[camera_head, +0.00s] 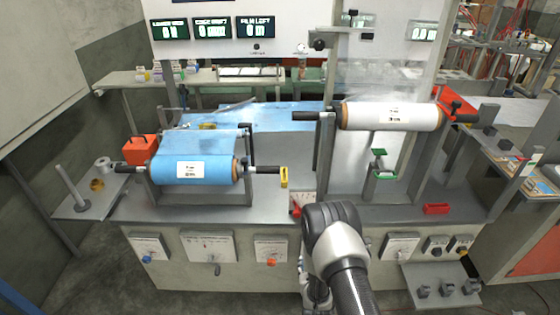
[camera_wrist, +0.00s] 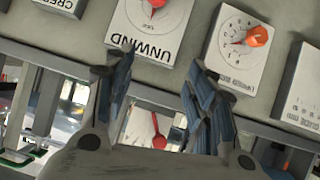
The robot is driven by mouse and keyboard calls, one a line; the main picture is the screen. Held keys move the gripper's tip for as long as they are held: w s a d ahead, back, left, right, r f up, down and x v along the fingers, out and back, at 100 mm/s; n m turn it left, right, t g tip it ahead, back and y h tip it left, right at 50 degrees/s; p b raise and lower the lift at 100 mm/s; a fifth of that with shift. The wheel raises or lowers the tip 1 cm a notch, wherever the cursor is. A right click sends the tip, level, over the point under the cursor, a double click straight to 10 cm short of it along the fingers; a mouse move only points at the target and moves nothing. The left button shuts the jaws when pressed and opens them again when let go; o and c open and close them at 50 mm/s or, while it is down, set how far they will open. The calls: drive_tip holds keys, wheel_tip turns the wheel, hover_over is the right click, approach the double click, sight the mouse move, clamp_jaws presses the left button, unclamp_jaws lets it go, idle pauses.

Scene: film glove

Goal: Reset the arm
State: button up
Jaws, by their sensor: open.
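My arm (camera_head: 345,255) reaches forward from the bottom edge in the head view, bent in front of the machine's front panel. My gripper (camera_wrist: 160,65) shows in the wrist view with its two dark, ribbed fingers spread apart. Nothing is between them. In the wrist view they are near a white dial plate marked UNWIND (camera_wrist: 146,35) with a red knob, and a second dial plate (camera_wrist: 233,50) with an orange knob. In the head view the gripper's fingers cannot be made out behind the arm.
A blue film roll (camera_head: 193,172) sits on the left stand and a white roll (camera_head: 385,116) on the right one. Knobs line the front panel (camera_head: 180,272). A small red tray (camera_head: 437,209) lies on the bench. A side shelf (camera_head: 92,206) stands left.

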drive_tip(key=w+r+g, duration=0.1)
drive_tip(key=w+r, duration=0.1)
drive_tip(key=r, duration=0.7)
drive_tip(key=w+r+g, duration=0.1)
drive_tip(key=w+r, duration=0.2)
drive_tip(key=r, duration=0.5)
drive_tip(key=s+r+g+y, duration=0.1)
drive_tip(key=s+r, duration=0.2)
drive_tip(key=r, duration=0.5)
drive_tip(key=s+r, duration=0.3)
drive_tip(key=r, duration=0.4)
drive_tip(key=s+d+r+g, duration=0.1)
drive_tip(key=s+r, duration=0.3)
drive_tip(key=s, duration=0.7)
drive_tip(key=s+r+g, duration=0.1)
drive_tip(key=s+r, duration=0.4)
drive_tip(key=s, duration=0.5)
drive_tip(key=s+d+r+g, duration=0.1)
drive_tip(key=s+r, duration=0.4)
drive_tip(key=s, duration=0.6)
drive_tip(key=shift+s+d+m+g, duration=0.35)
drive_tip(key=shift+m+g, duration=0.05)
drive_tip(key=shift+g, duration=0.2)
